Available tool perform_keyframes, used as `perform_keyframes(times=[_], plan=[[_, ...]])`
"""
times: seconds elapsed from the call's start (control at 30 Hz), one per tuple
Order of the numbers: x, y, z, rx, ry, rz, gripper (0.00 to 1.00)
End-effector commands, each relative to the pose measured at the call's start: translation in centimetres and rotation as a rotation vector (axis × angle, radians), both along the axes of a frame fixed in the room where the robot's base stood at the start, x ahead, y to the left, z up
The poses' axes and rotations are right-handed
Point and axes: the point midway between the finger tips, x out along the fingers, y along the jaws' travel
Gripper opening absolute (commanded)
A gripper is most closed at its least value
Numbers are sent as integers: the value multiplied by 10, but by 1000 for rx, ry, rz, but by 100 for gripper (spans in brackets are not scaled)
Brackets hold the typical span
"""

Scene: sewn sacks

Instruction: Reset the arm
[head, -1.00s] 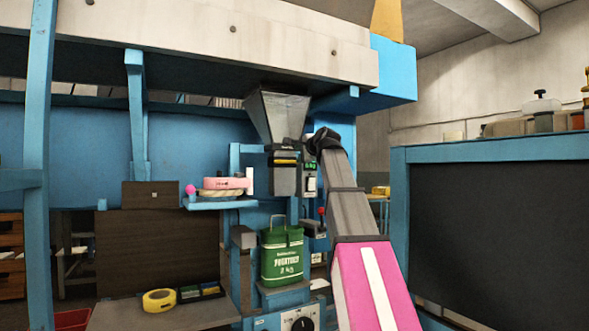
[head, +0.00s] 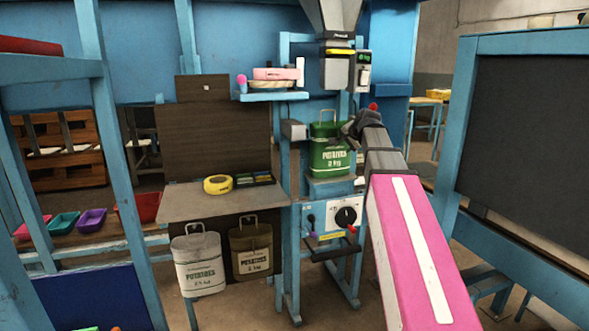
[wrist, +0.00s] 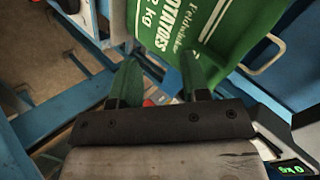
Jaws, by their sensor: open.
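My gripper shows in the wrist view (wrist: 160,88) with its two dark green fingers apart and nothing between them. In the head view my gripper (head: 358,122) is at the end of my pink and grey arm, in front of the machine's right side. A green potato sack (head: 329,155) stands upright on the machine's small platform, just left of my gripper. In the wrist view the sack (wrist: 210,30) fills the top, beyond my fingertips; whether they touch it I cannot tell.
A hopper (head: 335,15) hangs above the sack. A control box (head: 330,218) with a black dial is below it. A side table (head: 200,202) holds a yellow tape roll. White (head: 198,265) and brown (head: 251,250) sacks hang below. A dark panel (head: 530,150) stands right.

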Motion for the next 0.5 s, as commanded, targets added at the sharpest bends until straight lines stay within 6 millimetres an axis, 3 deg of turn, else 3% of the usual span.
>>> perform_keyframes(times=[0.03,0.1,0.5], plan=[[-9,2,-28,-31,32,21,42],[-17,3,-61,-75,69,52,42],[-88,10,-230,-306,286,268,42]])
